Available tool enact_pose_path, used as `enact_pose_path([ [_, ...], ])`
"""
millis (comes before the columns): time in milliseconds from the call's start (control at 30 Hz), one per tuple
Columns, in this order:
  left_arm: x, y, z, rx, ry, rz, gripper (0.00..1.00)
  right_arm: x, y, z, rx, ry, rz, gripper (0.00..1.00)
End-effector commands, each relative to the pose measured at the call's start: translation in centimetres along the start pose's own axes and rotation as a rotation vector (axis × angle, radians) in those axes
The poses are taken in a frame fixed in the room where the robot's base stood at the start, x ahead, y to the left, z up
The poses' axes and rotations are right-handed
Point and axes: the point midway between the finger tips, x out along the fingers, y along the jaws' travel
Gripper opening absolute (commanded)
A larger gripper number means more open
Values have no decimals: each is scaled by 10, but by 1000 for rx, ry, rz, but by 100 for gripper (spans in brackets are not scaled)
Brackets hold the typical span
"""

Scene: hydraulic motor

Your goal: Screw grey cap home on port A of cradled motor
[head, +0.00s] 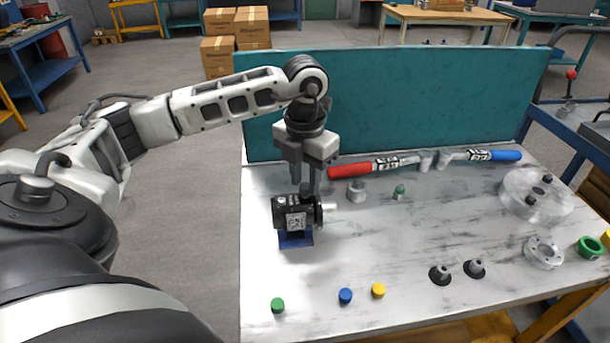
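The black motor (296,212) sits in a blue cradle (296,241) at the left of the table, with a pale label facing me and a silvery shaft end pointing right. My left gripper (304,188) points straight down over the motor, its fingertips at the motor's top. A narrow gap shows between the fingers. The grey cap and port A are not distinguishable there; the fingertips hide that spot, so I cannot tell whether they grip a cap. My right gripper is out of view.
Green (277,305), blue (345,296) and yellow (378,290) caps lie in front. A red-handled tool (365,169) and blue-handled tool (490,155) lie near the teal back panel (430,100). The table's middle is mostly clear.

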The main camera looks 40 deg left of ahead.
Motion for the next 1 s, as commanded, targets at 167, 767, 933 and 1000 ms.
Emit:
enact_pose_path([
  [167, 0, 0, 0, 1, 0, 0, 0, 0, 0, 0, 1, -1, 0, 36],
  [767, 2, 1, 0, 343, -1, 2, 0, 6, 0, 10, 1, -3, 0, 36],
  [933, 1, 1, 0, 494, 1, 2, 0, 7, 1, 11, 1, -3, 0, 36],
  [1000, 1, 1, 0, 504, 1, 2, 0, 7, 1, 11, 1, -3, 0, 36],
])
